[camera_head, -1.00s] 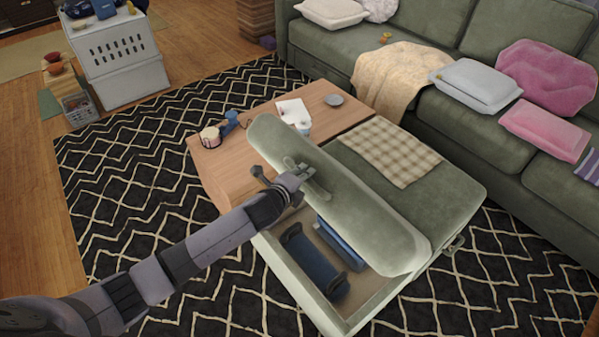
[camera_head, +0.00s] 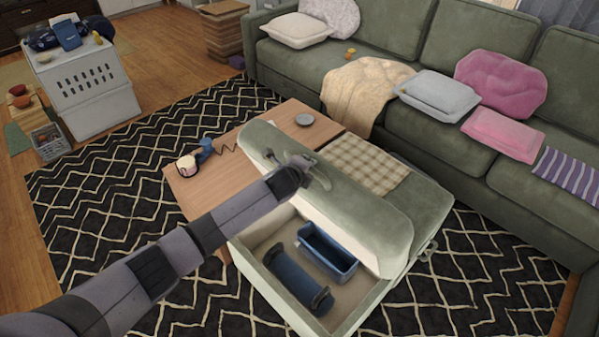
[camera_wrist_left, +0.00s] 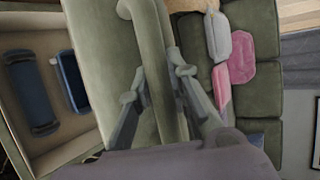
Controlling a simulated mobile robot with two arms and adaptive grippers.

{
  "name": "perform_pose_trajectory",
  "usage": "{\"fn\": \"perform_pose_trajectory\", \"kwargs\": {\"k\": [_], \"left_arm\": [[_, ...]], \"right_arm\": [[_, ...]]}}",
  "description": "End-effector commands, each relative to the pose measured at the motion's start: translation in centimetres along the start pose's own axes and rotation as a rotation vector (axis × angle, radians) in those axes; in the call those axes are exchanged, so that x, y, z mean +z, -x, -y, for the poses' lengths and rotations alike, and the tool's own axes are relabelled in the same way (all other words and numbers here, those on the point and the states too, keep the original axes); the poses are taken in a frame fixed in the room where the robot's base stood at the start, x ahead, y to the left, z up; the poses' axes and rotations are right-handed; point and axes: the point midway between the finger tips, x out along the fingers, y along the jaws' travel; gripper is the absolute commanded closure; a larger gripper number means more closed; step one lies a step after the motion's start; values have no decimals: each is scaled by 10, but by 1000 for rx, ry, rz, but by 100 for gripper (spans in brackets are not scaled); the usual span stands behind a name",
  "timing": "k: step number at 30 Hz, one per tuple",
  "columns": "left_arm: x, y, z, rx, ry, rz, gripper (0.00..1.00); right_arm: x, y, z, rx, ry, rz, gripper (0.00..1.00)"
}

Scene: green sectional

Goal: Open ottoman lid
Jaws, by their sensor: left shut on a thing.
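The green ottoman (camera_head: 262,283) stands on the rug, and its lid (camera_head: 350,205) is raised and tilted back. The front storage box is uncovered. In it lie a dark blue roll-shaped thing (camera_head: 293,281) and a blue open bin (camera_head: 328,254). My left gripper (camera_head: 312,170) is at the raised lid's face, shut on its green handle. In the left wrist view the two fingers (camera_wrist_left: 158,88) lie either side of the handle bar (camera_wrist_left: 160,60). The lid hides part of the ottoman behind it. My right gripper does not show.
A wooden tabletop (camera_head: 215,177) with a cup, a blue thing and a grey dish (camera_head: 305,119) adjoins the ottoman. A plaid cloth (camera_head: 363,165) lies behind the lid. A green sofa (camera_head: 390,115) stands close behind. Patterned rug is clear at the left.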

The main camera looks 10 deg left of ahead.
Motion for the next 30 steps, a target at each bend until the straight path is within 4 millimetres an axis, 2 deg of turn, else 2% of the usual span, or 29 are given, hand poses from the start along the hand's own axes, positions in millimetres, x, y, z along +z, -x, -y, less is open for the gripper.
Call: {"fn": "perform_pose_trajectory", "kwargs": {"k": [3, 14, 15, 23, 30], "left_arm": [[0, 0, 7, -6, 4, -1, 100], [0, 0, 8, -8, 5, 0, 100], [0, 0, 8, -8, 5, 0, 80], [0, 0, 7, -5, 2, 1, 63], [0, -1, 6, -3, 1, 1, 62]], "right_arm": [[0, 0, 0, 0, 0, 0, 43], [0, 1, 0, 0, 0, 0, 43], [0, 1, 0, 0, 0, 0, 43], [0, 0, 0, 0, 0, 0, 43], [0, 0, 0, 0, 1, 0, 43]]}}
